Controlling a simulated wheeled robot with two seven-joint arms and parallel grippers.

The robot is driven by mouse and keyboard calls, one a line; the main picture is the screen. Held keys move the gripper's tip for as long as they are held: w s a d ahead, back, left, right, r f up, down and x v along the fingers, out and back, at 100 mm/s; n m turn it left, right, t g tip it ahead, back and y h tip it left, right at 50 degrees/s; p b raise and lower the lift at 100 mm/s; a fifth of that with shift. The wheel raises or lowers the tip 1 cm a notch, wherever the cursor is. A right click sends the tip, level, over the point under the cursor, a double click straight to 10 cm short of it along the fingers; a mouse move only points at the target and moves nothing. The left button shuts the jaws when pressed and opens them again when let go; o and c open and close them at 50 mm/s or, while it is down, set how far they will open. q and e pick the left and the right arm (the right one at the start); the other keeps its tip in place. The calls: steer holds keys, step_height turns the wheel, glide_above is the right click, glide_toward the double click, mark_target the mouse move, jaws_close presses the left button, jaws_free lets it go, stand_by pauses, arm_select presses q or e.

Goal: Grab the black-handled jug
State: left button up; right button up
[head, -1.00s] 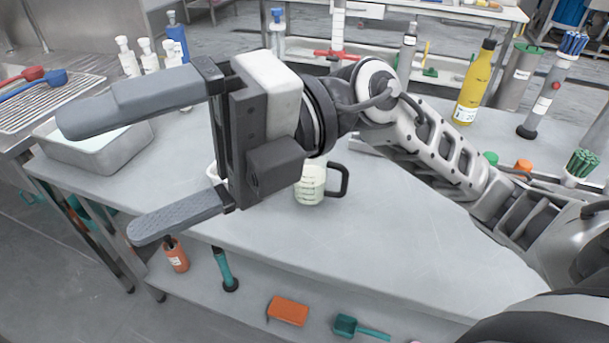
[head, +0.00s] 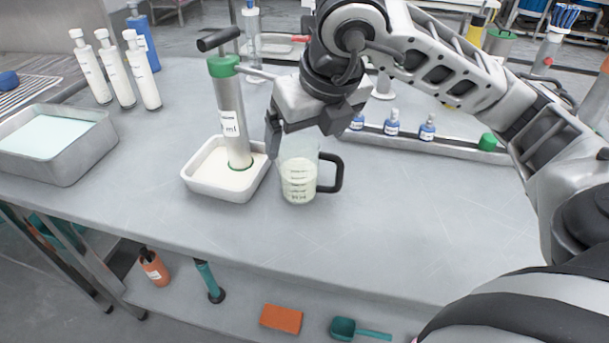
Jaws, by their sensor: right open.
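The jug (head: 299,183) is clear with measuring marks and pale contents. It stands upright on the grey table, its black handle (head: 333,173) pointing right. My right gripper (head: 303,128) is just above and behind the jug in the head view, tilted down. Its jaws are open and hold nothing. One dark finger hangs at the jug's upper left; the other is partly hidden. I cannot tell whether a finger touches the jug. My left gripper is out of view.
A white tray (head: 207,191) holding a green-topped cylinder (head: 231,115) stands close left of the jug. A metal basin (head: 75,165) and white bottles (head: 117,76) are farther left. A rack with small blue-labelled bottles (head: 392,124) is behind right. The table front right is clear.

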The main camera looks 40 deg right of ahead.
mark_target(301, 161)
steer(key=shift+x, duration=4.05)
steer(key=shift+d, duration=0.1)
steer(key=c, duration=1.1)
